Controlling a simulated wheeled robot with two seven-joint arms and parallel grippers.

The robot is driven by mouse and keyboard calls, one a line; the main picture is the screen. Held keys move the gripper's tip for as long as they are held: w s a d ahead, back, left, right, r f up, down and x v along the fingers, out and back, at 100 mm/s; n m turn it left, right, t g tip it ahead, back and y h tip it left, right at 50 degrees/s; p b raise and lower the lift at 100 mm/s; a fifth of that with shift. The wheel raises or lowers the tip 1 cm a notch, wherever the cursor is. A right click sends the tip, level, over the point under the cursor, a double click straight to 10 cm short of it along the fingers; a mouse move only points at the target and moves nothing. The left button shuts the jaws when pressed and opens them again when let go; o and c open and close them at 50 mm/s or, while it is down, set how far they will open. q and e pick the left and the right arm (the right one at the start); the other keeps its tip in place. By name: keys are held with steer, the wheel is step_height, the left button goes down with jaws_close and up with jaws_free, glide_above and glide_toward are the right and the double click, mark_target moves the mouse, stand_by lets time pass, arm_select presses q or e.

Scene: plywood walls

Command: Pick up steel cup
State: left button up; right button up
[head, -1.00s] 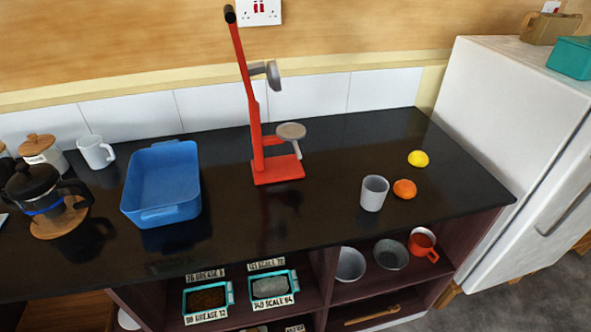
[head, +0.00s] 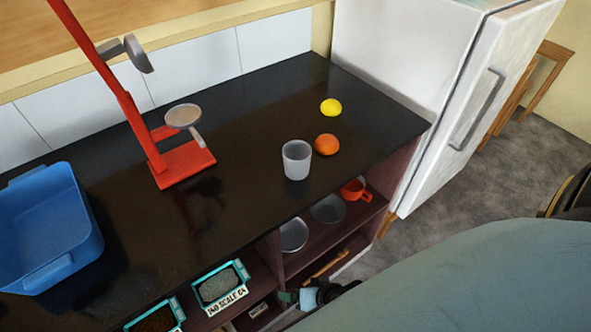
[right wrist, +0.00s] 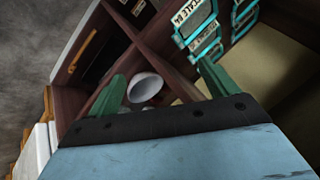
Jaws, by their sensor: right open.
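A plain grey cup (head: 297,160), the likely steel cup, stands upright on the black counter near its front edge. An orange (head: 327,145) is just behind it to the right. My right gripper (right wrist: 161,75) is open and empty in the right wrist view, its two green fingers spread and pointing at the shelves under the counter. A pale bowl (right wrist: 145,86) shows beyond and between the fingers. In the head view my right gripper is low, in front of the shelves and below the counter top, apart from the cup. My left gripper is not in view.
A lemon (head: 331,107) lies behind the orange. A red stand (head: 183,168) and a blue tub (head: 47,228) are on the counter to the left. Shelves below hold bowls, an orange-red mug (head: 355,190) and labelled bins (head: 221,287). A white fridge (head: 400,60) stands at right.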

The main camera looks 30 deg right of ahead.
steer(key=w+a+r+m+t+y+b, duration=0.1)
steer(key=w+a+r+m+t, duration=0.15)
steer(key=r, duration=0.65)
steer(key=w+a+r+m+t+y, duration=0.1)
steer(key=w+r+m+t+y, duration=0.2)
steer(key=r, duration=0.5)
steer(key=w+a+r+m+t+b, duration=0.15)
steer(key=r+m, duration=0.25)
steer(key=r, duration=0.5)
steer(key=w+d+r+m+t+h, duration=0.35)
steer(key=d+m, duration=0.25)
steer(key=m, duration=0.5)
steer(key=m+h+p, duration=0.1)
steer(key=m+h, duration=0.7)
steer(key=m, duration=0.5)
glide_toward(293, 146)
steer(key=shift+p+x, duration=0.7)
steer(key=shift+x, duration=3.65)
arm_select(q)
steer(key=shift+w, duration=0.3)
